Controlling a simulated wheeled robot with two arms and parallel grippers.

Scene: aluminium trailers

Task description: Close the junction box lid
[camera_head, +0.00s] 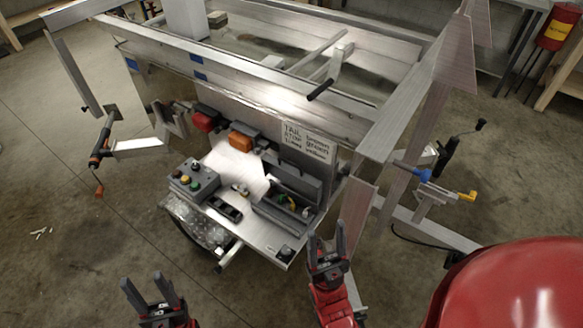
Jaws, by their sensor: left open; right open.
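The grey junction box (269,210) sits on the right part of a metal shelf at the trailer's end. Its lid (297,180) stands raised at the back of the box, so the box is open. Small green and yellow parts (290,203) show inside. My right gripper (327,242) is open and empty, to the lower right of the box and apart from it in the picture. My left gripper (148,288) is open and empty at the lower left, well away from the box.
A control box with coloured buttons (192,181) and a dark tray (225,209) share the shelf (229,157). Red (204,122) and orange (240,141) lamps and a wiring sign (306,142) are behind. A trailer upright (405,165) stands right of the box.

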